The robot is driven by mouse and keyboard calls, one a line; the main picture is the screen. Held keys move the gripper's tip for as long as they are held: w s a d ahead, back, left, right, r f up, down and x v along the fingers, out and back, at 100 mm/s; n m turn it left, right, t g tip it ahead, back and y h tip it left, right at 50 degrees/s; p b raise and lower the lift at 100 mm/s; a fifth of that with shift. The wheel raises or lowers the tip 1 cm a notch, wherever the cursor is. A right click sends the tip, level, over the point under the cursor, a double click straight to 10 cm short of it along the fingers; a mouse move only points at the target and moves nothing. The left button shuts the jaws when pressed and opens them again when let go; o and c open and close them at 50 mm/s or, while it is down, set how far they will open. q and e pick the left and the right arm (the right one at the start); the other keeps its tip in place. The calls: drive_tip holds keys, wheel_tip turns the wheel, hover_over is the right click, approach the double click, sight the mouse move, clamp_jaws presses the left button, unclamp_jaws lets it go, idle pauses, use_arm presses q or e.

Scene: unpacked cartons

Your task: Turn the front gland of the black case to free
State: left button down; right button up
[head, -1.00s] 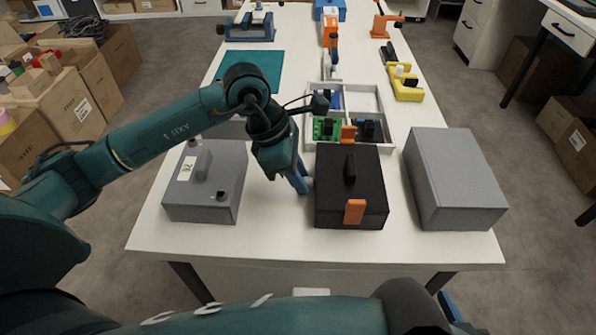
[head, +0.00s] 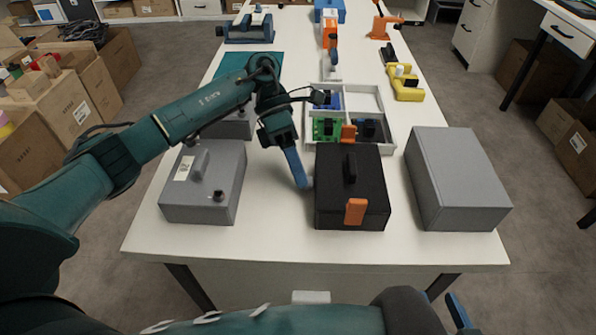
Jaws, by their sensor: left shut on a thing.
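The black case (head: 335,207) stands on the white table, with a black handle on its lid and an orange latch (head: 355,211) on its front wall. My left gripper (head: 304,184) reaches down to the case's left wall with its blue fingers. It is shut at the spot of a small gland there, which the fingertips almost wholly hide. I cannot read the gland's angle. My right gripper (head: 459,311) shows only as a blue finger part at the bottom edge, below the table's front; its jaws cannot be made out.
A grey case (head: 204,202) with a handle and a black knob stands left of my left gripper. A plain grey box (head: 458,185) stands close on the right. A divided tray (head: 371,102) with parts lies behind the black case. Bare table lies in front.

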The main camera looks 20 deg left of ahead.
idle(0.4)
use_arm(q)
drive_tip(key=c, duration=1.2)
unclamp_jaws()
drive_tip(key=shift+f, duration=0.1)
